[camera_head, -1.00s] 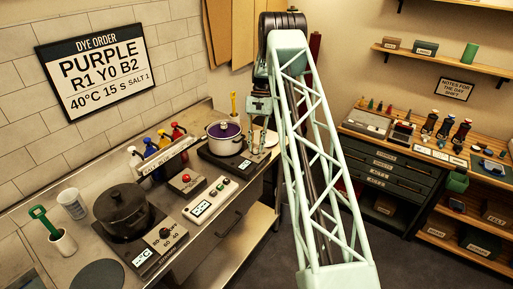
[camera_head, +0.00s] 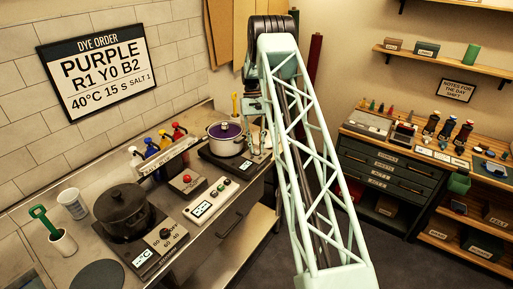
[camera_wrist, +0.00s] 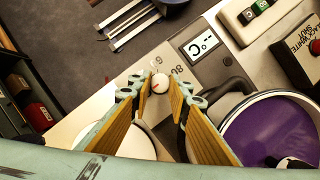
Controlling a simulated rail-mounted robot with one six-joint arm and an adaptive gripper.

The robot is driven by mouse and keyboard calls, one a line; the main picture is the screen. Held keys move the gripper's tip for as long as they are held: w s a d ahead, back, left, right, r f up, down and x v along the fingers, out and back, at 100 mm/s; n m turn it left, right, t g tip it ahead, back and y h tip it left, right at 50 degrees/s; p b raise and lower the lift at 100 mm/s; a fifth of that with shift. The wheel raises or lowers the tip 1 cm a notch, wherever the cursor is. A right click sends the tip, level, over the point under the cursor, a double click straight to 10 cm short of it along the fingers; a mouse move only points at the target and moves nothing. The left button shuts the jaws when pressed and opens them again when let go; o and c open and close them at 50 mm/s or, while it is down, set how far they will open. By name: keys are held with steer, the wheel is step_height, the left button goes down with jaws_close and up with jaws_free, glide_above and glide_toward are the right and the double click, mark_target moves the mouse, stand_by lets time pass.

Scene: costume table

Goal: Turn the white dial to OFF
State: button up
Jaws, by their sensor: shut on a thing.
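In the wrist view the white dial (camera_wrist: 160,84), a small round knob with a red mark, sits on the grey front panel of a hotplate. My gripper (camera_wrist: 158,90) is shut on the dial, one wood-padded finger on each side. Labels 60 and 80 show beside it; OFF cannot be read there. The hotplate's display (camera_wrist: 202,45) shows dashes and °C. In the head view the hotplate (camera_head: 226,166) stands at the bench's far end under a pot of purple liquid (camera_head: 225,141). There my arm partly hides the gripper, and the dial cannot be made out.
The pot's black handle (camera_wrist: 228,92) is close to my right finger. A control box with a red button (camera_wrist: 314,47) stands nearby. Open floor lies right of the bench.

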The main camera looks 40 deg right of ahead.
steer(key=o, duration=0.9)
steer(key=shift+c, duration=0.2)
steer(key=shift+r, duration=0.1)
steer(key=v, duration=1.1)
steer(key=shift+w+r, duration=0.15)
steer(key=shift+r, duration=0.15)
